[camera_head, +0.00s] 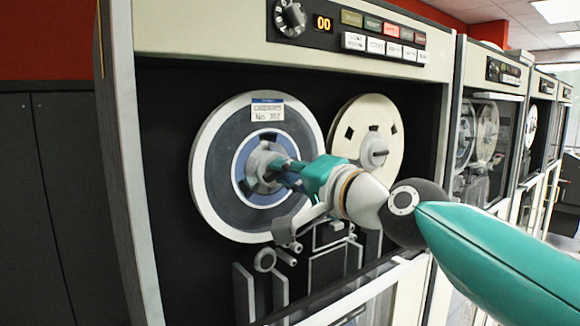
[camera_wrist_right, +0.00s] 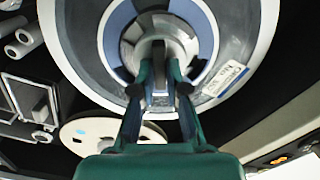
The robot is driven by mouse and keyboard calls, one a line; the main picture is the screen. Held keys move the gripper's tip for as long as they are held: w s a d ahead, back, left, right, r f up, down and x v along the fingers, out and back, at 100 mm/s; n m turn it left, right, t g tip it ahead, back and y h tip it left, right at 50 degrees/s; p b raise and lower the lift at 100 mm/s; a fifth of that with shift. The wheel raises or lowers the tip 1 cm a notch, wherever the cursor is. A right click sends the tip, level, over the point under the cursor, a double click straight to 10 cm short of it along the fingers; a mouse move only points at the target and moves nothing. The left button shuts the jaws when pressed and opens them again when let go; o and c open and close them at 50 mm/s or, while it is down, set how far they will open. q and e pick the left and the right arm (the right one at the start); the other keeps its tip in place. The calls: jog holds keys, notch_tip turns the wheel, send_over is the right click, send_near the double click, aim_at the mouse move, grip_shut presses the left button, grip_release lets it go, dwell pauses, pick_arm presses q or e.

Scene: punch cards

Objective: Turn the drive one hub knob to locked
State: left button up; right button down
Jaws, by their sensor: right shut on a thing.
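The hub knob (camera_head: 262,166) sits at the centre of the left tape reel (camera_head: 215,150) on the nearest tape drive. It is a grey hub with a blue ring around it. My right gripper (camera_head: 272,172) reaches in from the right and is shut on the hub knob. In the right wrist view, the two fingers (camera_wrist_right: 159,82) stand on either side of the knob's raised bar (camera_wrist_right: 158,50). The gripper hides part of the knob, and I cannot read any locked mark. The reel carries a white and blue label (camera_head: 267,110). My left gripper is not in view.
A cream reel (camera_head: 362,118) with its own hub is to the right. A control panel (camera_head: 365,32) with a dial and buttons is above. Rollers and guides (camera_head: 285,255) are below the reels, and the drive's glass door (camera_head: 345,300) stands lower in front. More drives (camera_head: 490,130) stand farther right.

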jog(key=m, duration=0.2)
jog(key=m+p, duration=0.1)
jog(key=m, duration=0.2)
jog(key=shift+w+d, duration=0.1)
jog(key=shift+d, duration=0.1)
dwell(0.3)
jog(key=c, duration=1.2)
grip_release()
jog(key=shift+w+d+f, duration=0.1)
jog(key=shift+w+f, duration=0.05)
jog(key=shift+w, duration=0.05)
jog(key=shift+s+a, duration=0.1)
jog(key=shift+a, duration=0.1)
jog(key=v, duration=1.2)
